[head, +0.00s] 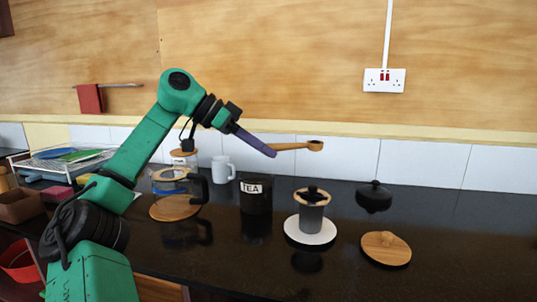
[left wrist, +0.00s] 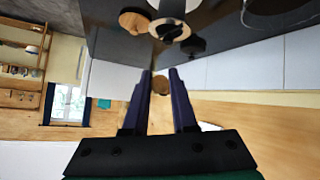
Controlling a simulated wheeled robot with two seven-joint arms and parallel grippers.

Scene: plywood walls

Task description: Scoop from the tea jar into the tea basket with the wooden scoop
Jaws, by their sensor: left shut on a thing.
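My left gripper (head: 272,153) is shut on the handle of the wooden scoop (head: 315,146). The scoop is held well above the counter, roughly level, its bowl pointing right. Whether the bowl holds tea is hidden. In the left wrist view the scoop (left wrist: 161,84) shows between the fingers. The black tea jar (head: 256,198), labelled TEA, stands upright on the counter, below and left of the scoop's bowl. A dark grey cup with a wooden ring (head: 312,216), black inside the ring, stands on a white saucer; it seems to hold the tea basket. My right gripper is out of view.
A black lid (head: 374,196) and a round wooden lid (head: 385,248) lie at the right. A glass pot (head: 170,184) on a wooden disc and a white mug (head: 222,169) stand left of the jar. A dish rack (head: 60,160) is at far left.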

